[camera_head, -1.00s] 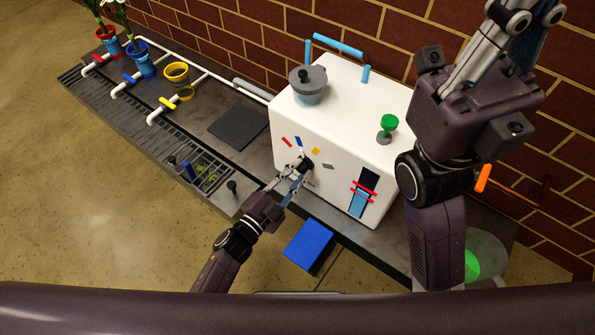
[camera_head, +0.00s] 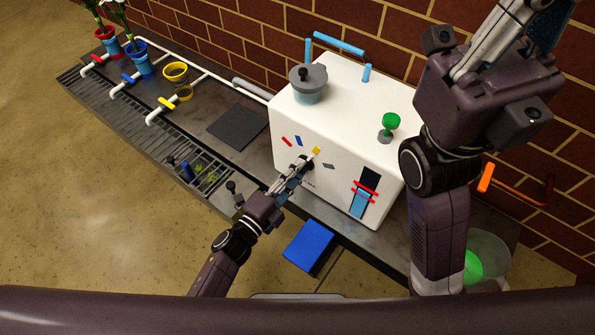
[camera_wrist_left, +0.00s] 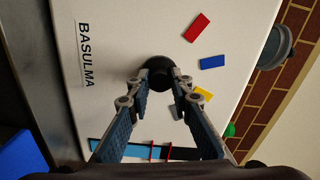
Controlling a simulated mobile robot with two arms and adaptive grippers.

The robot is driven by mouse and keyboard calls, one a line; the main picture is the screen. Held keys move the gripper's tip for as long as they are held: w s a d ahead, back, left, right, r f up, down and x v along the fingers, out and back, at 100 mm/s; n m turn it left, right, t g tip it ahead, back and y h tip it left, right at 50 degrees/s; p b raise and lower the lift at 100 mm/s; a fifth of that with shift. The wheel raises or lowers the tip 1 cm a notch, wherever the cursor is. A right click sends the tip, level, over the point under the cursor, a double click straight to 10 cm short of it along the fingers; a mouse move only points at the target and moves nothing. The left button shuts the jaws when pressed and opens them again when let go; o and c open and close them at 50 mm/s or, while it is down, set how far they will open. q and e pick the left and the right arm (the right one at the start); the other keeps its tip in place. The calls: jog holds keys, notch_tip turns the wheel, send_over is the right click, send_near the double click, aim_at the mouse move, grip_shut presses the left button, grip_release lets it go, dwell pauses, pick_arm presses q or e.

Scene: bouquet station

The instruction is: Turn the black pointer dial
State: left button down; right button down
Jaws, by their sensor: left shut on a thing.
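The black dial (camera_head: 307,163) sits on the front of the white machine (camera_head: 360,103), among red, blue, yellow and grey marks. My left gripper (camera_head: 298,167) is shut on the dial, with a finger on either side of it. In the left wrist view the round dark dial (camera_wrist_left: 158,65) shows between the fingertips (camera_wrist_left: 161,76). I cannot make out which mark its pointer faces. My right gripper (camera_head: 510,25) is partly in view at the top right, with its fingertips out of frame.
A blue block (camera_head: 308,246) lies below the machine front. A grey-lidded pot (camera_head: 308,84) and a green knob (camera_head: 391,121) are on the machine. Red, blue and yellow pots stand along pipes at left. A brick wall is behind.

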aim_at(307, 139)
pick_arm(q)
jog(key=shift+f, duration=0.1)
dwell(0.3)
jog(key=c, duration=1.7)
grip_release()
jog(key=shift+c, duration=0.2)
jog(key=o, duration=0.8)
jog(key=r, duration=0.9)
jog(key=shift+w+d+r, duration=0.1)
jog(key=shift+w+r, duration=0.15)
jog(key=shift+s+r, duration=0.2)
jog(key=shift+r, duration=0.3)
jog(key=c, duration=0.8)
jog(key=shift+f, duration=0.1)
jog(key=shift+s, duration=0.1)
